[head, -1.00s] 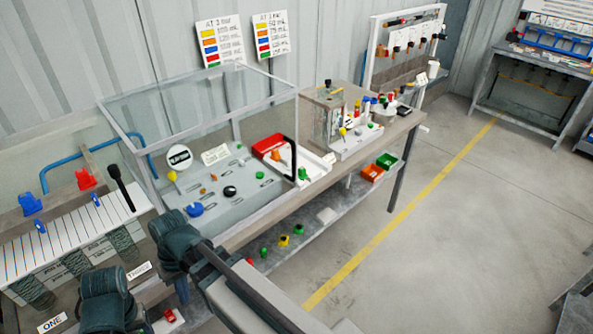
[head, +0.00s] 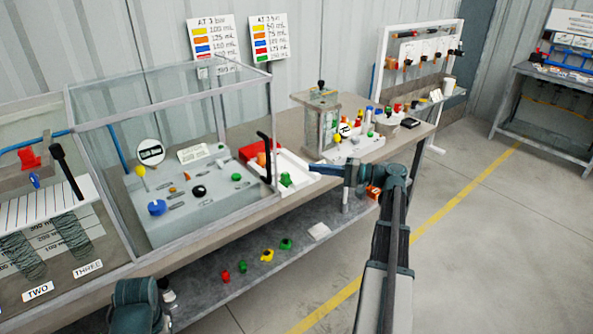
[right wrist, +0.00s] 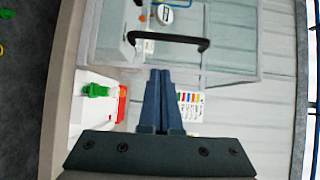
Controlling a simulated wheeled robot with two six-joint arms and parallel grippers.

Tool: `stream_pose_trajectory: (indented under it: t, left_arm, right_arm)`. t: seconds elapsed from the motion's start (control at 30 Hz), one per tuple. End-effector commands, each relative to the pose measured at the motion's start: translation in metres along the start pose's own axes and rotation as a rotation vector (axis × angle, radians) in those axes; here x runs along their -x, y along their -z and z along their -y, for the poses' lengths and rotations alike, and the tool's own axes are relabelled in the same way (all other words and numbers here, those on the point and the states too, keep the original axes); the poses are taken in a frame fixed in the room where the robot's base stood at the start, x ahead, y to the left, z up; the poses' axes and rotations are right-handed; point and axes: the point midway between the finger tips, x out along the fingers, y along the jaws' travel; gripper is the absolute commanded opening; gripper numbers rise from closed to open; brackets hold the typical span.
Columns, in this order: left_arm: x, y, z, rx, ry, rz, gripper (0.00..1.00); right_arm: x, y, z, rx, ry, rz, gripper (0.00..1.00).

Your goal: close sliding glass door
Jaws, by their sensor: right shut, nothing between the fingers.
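The clear glass case with pale frame bars (head: 170,102) stands on the bench at the left of the head view. A black bar handle (head: 265,157) is at its right front edge. It also shows in the right wrist view (right wrist: 168,40), beyond the fingertips. My right gripper (head: 316,168) is shut and empty, right of the handle and apart from it, pointing left. In the right wrist view its fingers (right wrist: 160,74) are together, with a visible gap to the handle. The door's exact edges are hard to tell through the glass. My left gripper is out of view.
Inside the case is a grey panel (head: 190,200) with knobs. A red and white tray (head: 280,168) and a clear pump box (head: 322,120) stand to its right on the bench. Several coloured knobs lie on the lower shelf (head: 225,278). Floor at right is clear.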

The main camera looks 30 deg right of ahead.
Motion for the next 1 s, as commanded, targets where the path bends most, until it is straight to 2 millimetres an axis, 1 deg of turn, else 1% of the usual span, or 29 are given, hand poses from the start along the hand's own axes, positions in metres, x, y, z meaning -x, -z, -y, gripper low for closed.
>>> stream_pose_trajectory:
  t: [0.03,0.13,0.27,0.37,0.47,0.7,0.87,1.0]
  left_arm:
    - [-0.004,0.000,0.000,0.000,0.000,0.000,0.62]
    - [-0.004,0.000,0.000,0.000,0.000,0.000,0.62]
    - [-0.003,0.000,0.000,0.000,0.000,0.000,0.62]
    - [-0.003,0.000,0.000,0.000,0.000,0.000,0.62]
    - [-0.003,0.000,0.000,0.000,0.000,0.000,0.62]
    - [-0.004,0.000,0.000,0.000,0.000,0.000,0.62]
    - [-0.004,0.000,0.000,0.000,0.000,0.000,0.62]
    - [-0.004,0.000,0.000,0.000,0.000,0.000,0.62]
  right_arm:
    - [0.010,0.007,0.000,0.000,0.018,-0.017,0.00]
    - [0.018,0.011,0.004,0.000,0.040,-0.030,0.00]
    - [0.018,0.011,0.005,0.001,0.044,-0.032,0.00]
    - [0.012,0.011,0.005,0.001,0.043,-0.031,0.00]
    - [-0.002,0.011,0.006,0.001,0.042,-0.028,0.00]
    - [-0.052,0.012,0.008,0.001,0.041,-0.027,0.00]
    - [-0.082,0.013,0.009,0.000,0.041,-0.027,0.00]
    - [-0.097,-0.003,0.009,0.000,0.041,-0.029,0.00]
